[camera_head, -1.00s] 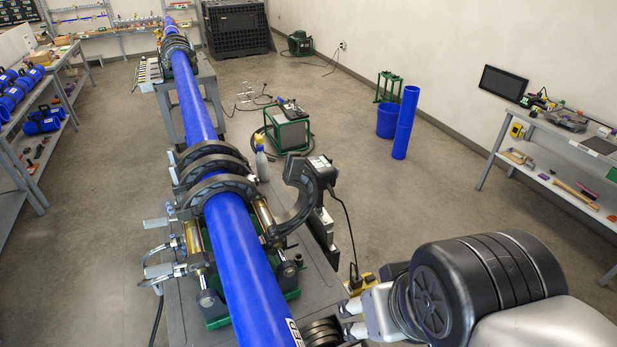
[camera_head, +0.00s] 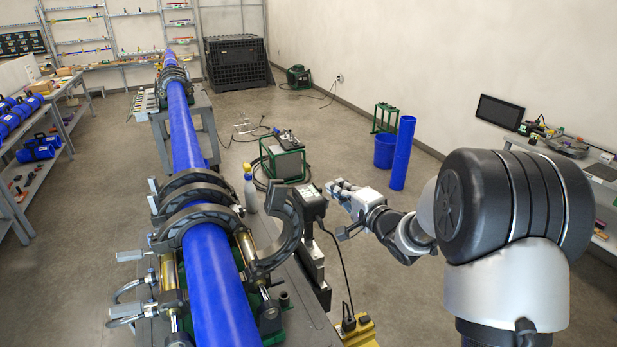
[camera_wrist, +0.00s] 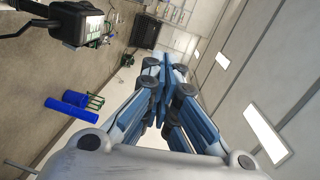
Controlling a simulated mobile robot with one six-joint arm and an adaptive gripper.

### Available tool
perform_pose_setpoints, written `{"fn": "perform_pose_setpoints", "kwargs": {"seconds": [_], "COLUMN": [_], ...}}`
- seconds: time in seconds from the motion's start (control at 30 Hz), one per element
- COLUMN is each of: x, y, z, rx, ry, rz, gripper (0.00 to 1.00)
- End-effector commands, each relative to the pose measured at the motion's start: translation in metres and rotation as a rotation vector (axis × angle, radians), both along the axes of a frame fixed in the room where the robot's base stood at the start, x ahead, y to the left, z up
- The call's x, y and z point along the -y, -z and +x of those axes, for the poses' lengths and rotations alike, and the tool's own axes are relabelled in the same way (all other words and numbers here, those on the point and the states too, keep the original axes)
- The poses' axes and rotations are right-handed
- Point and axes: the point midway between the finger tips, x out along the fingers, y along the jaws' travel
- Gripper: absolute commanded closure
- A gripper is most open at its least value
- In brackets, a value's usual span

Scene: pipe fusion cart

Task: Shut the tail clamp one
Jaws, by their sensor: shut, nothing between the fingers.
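A black half-ring clamp jaw (camera_head: 288,238) stands swung open to the right of the long blue pipe (camera_head: 215,275). I take it for tail clamp one, though no label shows. Behind it, black clamp rings (camera_head: 190,184) arch over the pipe. My gripper (camera_head: 338,188) is shut and empty, in the air to the right of the open jaw and apart from it. In the wrist view its blue-padded fingers (camera_wrist: 170,68) are together with nothing between them.
A black box with a cable (camera_head: 312,203) stands between the open jaw and my gripper. It also shows at upper left in the wrist view (camera_wrist: 78,22). A bottle (camera_head: 250,190) and a green-framed unit (camera_head: 283,160) stand behind. Open floor lies to the right.

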Motion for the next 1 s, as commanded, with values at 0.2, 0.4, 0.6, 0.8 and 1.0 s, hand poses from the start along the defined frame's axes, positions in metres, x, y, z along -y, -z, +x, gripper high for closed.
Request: {"fn": "perform_pose_setpoints", "kwargs": {"seconds": [0.2, 0.4, 0.6, 0.8, 1.0], "x": [-0.022, -0.031, -0.052, -0.077, -0.104], "y": [0.046, 0.048, 0.046, 0.043, 0.036], "z": [-0.001, 0.002, 0.028, 0.064, 0.069], "rx": [-0.030, -0.038, -0.036, -0.037, -0.039], "ry": [-0.158, -0.194, -0.195, -0.194, -0.192], "rz": [0.325, 0.392, 0.388, 0.389, 0.389], "gripper": [1.00, 1.00, 1.00, 1.00, 1.00]}}
